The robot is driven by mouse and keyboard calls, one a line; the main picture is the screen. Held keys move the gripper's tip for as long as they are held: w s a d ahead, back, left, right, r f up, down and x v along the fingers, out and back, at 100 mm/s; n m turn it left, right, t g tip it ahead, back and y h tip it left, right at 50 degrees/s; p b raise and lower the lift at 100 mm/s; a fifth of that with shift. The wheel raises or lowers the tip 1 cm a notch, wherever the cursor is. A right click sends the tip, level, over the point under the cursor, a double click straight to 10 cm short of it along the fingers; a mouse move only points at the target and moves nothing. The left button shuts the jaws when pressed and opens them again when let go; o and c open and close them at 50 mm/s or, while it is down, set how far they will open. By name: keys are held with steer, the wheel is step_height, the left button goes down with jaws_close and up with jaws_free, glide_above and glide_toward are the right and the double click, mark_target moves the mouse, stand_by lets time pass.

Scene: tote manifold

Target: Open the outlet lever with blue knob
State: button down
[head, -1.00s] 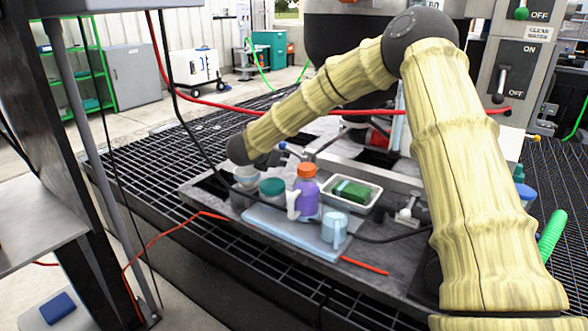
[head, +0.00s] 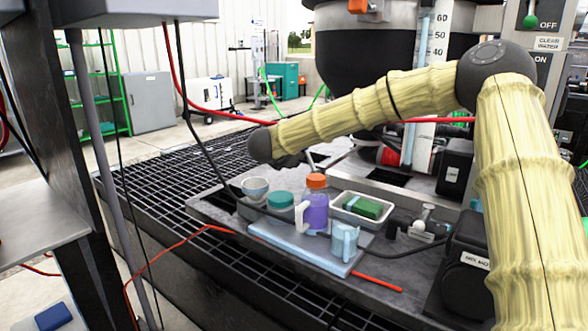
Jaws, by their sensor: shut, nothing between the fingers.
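I see no blue knob in the head view now. My arm, covered in a pale yellow sleeve, reaches left across the bench to a dark rounded joint, and the fingers of my gripper cannot be made out there. A metal pipe or lever part (head: 338,157) shows just below my forearm, partly hidden by it. I cannot tell whether it belongs to the outlet lever.
On the grey bench are a blue tray (head: 290,246), an orange-capped purple bottle (head: 316,209), a teal-lidded jar (head: 280,202), a light blue mug (head: 344,241), a white bowl (head: 254,187) and a white tub (head: 350,217). A dark tank (head: 400,50) stands behind.

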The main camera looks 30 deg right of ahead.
mark_target(308, 156)
steer(key=shift+s+d+r+b, duration=0.35)
steer(key=shift+s+r, duration=0.1)
steer(key=shift+s, duration=0.2)
steer(key=shift+s+d+r+b, duration=0.35)
steer(key=shift+s+r, duration=0.05)
steer(key=shift+s, duration=0.2)
steer(key=shift+s+d+r, duration=0.1)
